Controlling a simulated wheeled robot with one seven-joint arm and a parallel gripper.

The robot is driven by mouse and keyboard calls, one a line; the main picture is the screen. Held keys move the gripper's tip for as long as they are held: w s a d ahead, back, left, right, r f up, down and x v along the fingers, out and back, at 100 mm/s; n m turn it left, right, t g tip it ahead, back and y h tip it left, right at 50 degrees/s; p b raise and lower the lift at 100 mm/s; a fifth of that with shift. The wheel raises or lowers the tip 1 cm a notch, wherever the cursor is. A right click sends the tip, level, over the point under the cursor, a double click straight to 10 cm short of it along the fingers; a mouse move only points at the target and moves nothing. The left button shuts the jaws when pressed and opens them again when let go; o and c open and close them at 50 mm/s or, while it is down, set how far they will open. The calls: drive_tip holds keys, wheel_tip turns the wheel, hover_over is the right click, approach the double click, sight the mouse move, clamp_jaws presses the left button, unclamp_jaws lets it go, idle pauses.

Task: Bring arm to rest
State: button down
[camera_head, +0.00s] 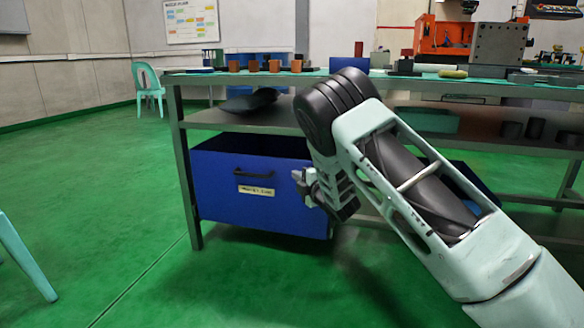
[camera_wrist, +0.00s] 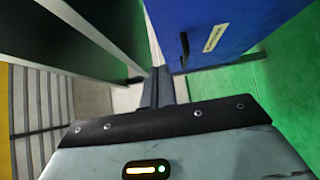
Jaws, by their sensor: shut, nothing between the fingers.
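My arm reaches from the lower right of the head view up to a black elbow joint and folds back down. My gripper (camera_wrist: 161,76) shows in the wrist view with its dark fingers together and nothing between them. In the head view the arm's end hangs beside the right part of a blue drawer box (camera_head: 250,190), below the workbench top. The same blue box shows in the wrist view (camera_wrist: 225,25). I cannot tell whether the gripper touches it.
A long workbench (camera_head: 200,78) with a lower shelf (camera_head: 225,118) stands ahead. Green chairs stand at the left (camera_head: 148,86) and near left edge (camera_head: 25,255). The green floor (camera_head: 110,200) between is clear.

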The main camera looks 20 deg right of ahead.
drive_tip(key=s+a+r+m+g+p, duration=0.4)
drive_tip(key=s+a+m+g, duration=0.1)
drive_tip(key=s+a, duration=0.6)
drive_tip(key=s+a+r+m+g+p, duration=0.3)
drive_tip(key=s+a+r+m+g, duration=0.15)
drive_tip(key=s+a, duration=0.65)
drive_tip(key=s+a+r+m+g+p, duration=0.1)
drive_tip(key=s+r+g+p, duration=0.2)
drive_tip(key=s, duration=1.1)
drive_tip(key=s+a+r+m+g+p, duration=0.15)
drive_tip(key=s+g, duration=0.35)
drive_tip(key=s, duration=0.9)
wheel_tip(320, 180, up, 39)
drive_tip(key=s+d+h+p, duration=0.1)
drive_tip(key=p, duration=3.6)
drive_tip(key=shift+s+d+p, duration=0.15)
drive_tip(key=shift+s+p, duration=0.15)
drive_tip(key=shift+s, duration=0.1)
drive_tip(key=shift+f+g, duration=0.1)
drive_tip(key=shift+g, duration=0.15)
